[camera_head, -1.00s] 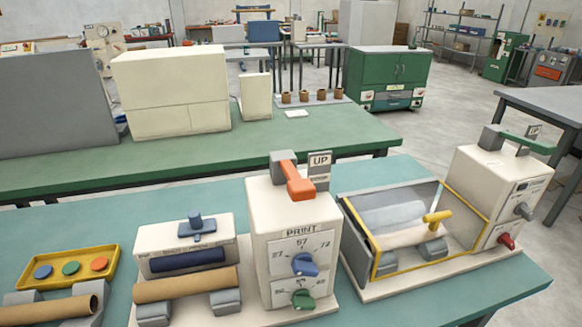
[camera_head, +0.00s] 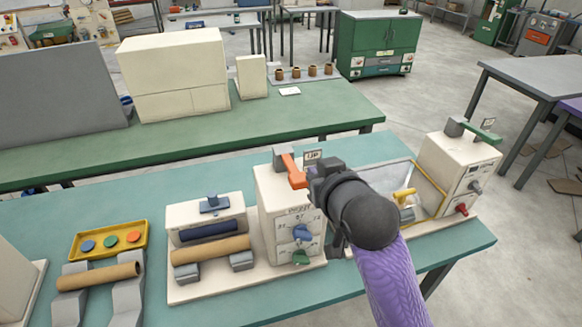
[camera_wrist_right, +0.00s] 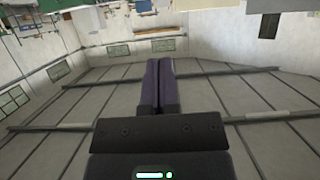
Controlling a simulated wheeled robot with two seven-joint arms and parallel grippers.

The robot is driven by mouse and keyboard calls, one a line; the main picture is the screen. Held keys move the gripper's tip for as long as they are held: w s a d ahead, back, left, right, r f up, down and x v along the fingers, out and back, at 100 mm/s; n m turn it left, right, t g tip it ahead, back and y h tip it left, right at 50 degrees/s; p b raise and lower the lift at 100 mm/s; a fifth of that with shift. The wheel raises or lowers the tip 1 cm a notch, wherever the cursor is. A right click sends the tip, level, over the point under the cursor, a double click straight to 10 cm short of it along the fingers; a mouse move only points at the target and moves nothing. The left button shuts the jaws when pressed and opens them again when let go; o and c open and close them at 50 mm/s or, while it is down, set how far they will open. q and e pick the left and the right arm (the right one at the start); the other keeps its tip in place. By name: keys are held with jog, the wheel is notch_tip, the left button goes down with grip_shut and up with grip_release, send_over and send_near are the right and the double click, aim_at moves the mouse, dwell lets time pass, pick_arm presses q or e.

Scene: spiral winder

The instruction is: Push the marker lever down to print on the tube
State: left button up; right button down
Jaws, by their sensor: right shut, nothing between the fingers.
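The orange marker lever (camera_head: 293,172) sits raised on top of the cream print box (camera_head: 275,215), with a small UP sign (camera_head: 312,154) behind it. A brown tube (camera_head: 210,249) lies on grey cradles left of the box, under a dark blue roller (camera_head: 208,231). My right gripper (camera_head: 317,168) is just right of the lever, at about its height; I cannot tell if they touch. In the right wrist view its dark fingers (camera_wrist_right: 161,88) are shut together and empty. My arm hides part of the box's right side. My left gripper is out of view.
A second machine with a green lever (camera_head: 475,133) and a yellow-edged tray (camera_head: 445,190) stands to the right. Another brown tube (camera_head: 98,276) rests on grey stands at left, below a yellow tray (camera_head: 85,241) of coloured discs. The teal table (camera_head: 80,208) is bare behind the machines.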

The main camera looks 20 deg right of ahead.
jog(key=b, duration=0.2)
send_over(300, 181)
jog(key=f, duration=0.4)
jog(key=shift+w, duration=0.35)
jog(key=f, duration=0.2)
jog(key=shift+s+f, duration=0.2)
jog(key=shift+f, duration=0.15)
jog(key=shift+s+f, duration=0.15)
jog(key=shift+f, duration=0.4)
jog(key=shift+f, duration=0.1)
jog(key=f+t+b, duration=0.1)
jog(key=f+b, duration=0.1)
jog(key=s+f+t+b, duration=0.1)
jog(key=f+b, duration=0.1)
jog(key=shift+f, duration=0.3)
